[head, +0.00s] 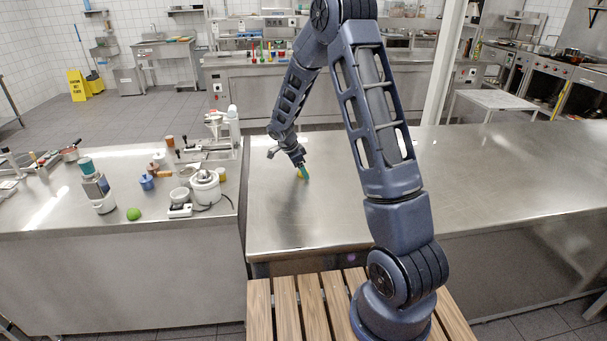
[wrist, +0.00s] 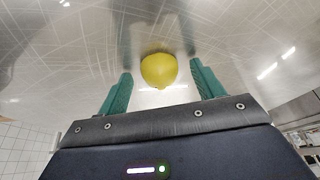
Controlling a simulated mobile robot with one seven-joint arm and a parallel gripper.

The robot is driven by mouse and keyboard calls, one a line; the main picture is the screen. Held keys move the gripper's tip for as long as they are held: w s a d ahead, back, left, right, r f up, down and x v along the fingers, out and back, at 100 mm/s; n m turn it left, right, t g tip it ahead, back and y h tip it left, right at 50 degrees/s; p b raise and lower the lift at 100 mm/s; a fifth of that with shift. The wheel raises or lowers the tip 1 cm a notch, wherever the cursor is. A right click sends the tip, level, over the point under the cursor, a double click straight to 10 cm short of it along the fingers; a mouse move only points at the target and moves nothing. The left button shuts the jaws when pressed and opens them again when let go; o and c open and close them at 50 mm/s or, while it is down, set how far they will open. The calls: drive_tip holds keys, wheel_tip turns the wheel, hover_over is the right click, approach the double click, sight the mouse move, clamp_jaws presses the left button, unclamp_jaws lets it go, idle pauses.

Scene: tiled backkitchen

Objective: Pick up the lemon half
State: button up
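The lemon half (wrist: 159,70) is a yellow rounded piece on the steel table in the wrist view. It lies between and slightly beyond the tips of my gripper's two green fingers. My gripper (wrist: 160,84) is open, with a visible gap between each finger and the lemon half. In the head view my gripper (head: 304,173) is low over the left part of the steel table (head: 285,220), and only a small bit of yellow shows beside the green fingers. The cut face of the lemon half cannot be made out.
The table around my gripper is bare. On the left, a separate counter (head: 60,215) holds a green round fruit (head: 134,214), a blender-like appliance (head: 98,190), a white pot-like appliance (head: 206,187) and a blue cup (head: 147,182). A gap separates the two counters.

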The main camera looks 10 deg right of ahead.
drive_tip(key=c, duration=1)
